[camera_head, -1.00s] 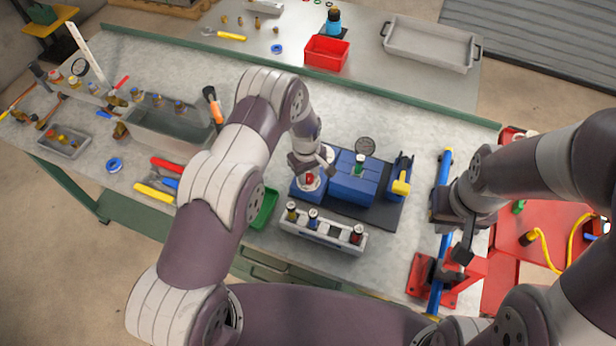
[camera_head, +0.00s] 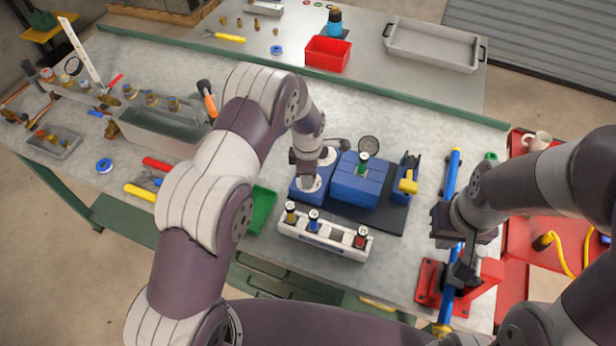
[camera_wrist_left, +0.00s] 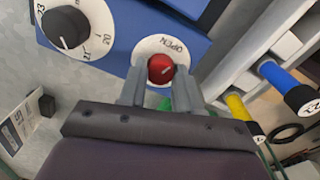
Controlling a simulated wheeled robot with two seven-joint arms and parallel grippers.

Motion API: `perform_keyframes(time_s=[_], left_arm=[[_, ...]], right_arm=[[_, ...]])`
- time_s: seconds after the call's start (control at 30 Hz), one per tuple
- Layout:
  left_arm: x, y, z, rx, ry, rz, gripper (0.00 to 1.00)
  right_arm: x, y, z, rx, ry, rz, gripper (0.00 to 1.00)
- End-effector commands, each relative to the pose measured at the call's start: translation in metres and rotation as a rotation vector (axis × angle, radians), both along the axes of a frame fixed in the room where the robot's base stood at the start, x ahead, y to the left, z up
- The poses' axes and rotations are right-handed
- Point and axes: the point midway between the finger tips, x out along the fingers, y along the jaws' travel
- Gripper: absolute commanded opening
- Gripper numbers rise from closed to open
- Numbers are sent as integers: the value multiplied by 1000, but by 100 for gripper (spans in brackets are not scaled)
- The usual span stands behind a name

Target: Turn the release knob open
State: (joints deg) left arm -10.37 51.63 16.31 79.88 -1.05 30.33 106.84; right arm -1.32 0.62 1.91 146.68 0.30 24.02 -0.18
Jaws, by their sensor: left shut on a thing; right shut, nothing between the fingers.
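The red release knob (camera_wrist_left: 160,68) sits on a round white plate (camera_wrist_left: 152,46) marked OPEN, on the blue block (camera_head: 306,196). My left gripper (camera_wrist_left: 157,88) is shut on the knob, one finger on each side. In the head view my left gripper (camera_head: 309,180) hides the knob. My right gripper (camera_head: 463,272) is shut and empty, above the blue bar and red stand on the right.
A black dial (camera_wrist_left: 65,27) with numbers is beside the knob. A grey rack (camera_head: 295,231) with several coloured-collar fittings stands in front of the blue block. A larger blue block with a green-topped fitting (camera_head: 363,160) and a yellow-handled valve (camera_head: 409,183) are to the right. A green tray (camera_head: 262,208) is near left.

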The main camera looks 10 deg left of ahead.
Motion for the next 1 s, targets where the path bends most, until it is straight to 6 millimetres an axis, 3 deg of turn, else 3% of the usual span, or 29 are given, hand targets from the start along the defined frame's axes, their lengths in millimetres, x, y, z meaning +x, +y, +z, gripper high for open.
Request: perform_keyframes(time_s=[0.4,1.0], left_arm=[[1,0,0,-1,-5,247,3],[1,-1,2,-1,-4,317,3]], right_arm=[[0,0,-16,0,0,0,0],[0,0,-19,0,0,0,0]])
